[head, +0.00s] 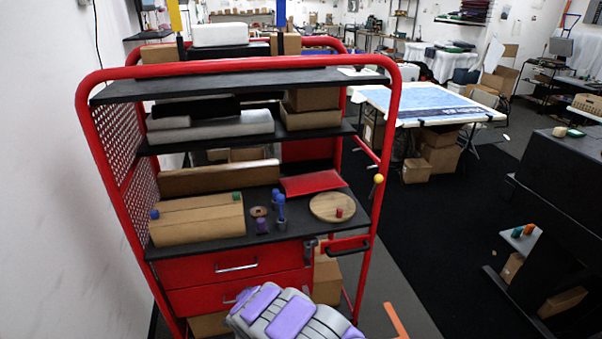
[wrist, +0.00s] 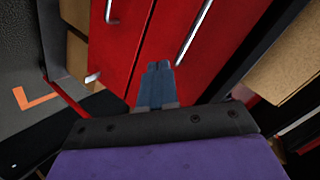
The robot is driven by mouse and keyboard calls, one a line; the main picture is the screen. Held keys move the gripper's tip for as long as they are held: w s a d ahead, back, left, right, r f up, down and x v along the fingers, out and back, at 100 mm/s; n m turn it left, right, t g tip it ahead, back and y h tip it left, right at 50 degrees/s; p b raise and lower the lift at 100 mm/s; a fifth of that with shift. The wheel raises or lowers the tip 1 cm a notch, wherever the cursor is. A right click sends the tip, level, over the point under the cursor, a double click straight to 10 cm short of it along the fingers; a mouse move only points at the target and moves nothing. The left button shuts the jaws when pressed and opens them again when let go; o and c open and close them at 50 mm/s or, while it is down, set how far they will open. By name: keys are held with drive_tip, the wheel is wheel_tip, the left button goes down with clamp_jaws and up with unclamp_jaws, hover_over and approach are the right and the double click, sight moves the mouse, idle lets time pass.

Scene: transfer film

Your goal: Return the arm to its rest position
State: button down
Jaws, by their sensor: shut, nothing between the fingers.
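My gripper (wrist: 158,68) shows in the wrist view as two blue-grey fingers pressed together with nothing between them. It points at the red drawer fronts (wrist: 160,50) of the cart; whether it touches them I cannot tell. In the head view my purple and grey arm is folded low at the bottom centre, in front of the red cart's lower drawers (head: 235,268). The gripper's fingers are hidden in that view.
The red cart (head: 395,130) has black shelves holding a cardboard box (head: 197,218), a round wooden board (head: 332,207) and small blue and purple items (head: 280,205). A white wall (head: 40,180) is close at left.

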drive_tip(key=w+d+r+n+g+h, duration=0.2)
drive_tip(key=d+r, duration=1)
drive_tip(key=s+d+r+n+g+h, duration=0.1)
drive_tip(key=s+d+r+g+h, duration=0.15)
drive_tip(key=s+d+r, duration=0.8)
drive_tip(key=s+d+r+n+g, duration=0.2)
drive_tip(key=s+d+r+g, duration=0.1)
drive_tip(key=s, duration=1.1)
drive_tip(key=s+d+r+n+g+y, duration=0.1)
drive_tip(key=s+r, duration=0.5)
drive_tip(key=s, duration=0.8)
drive_tip(key=s+d+r+n+g, duration=0.2)
drive_tip(key=s+d+r+g, duration=0.2)
drive_tip(key=s, duration=1)
drive_tip(key=shift+s+d+r+n+g+y, duration=0.15)
drive_tip(key=shift+d+r+n+g+y, duration=0.35)
drive_tip(key=shift+d, duration=0.3)
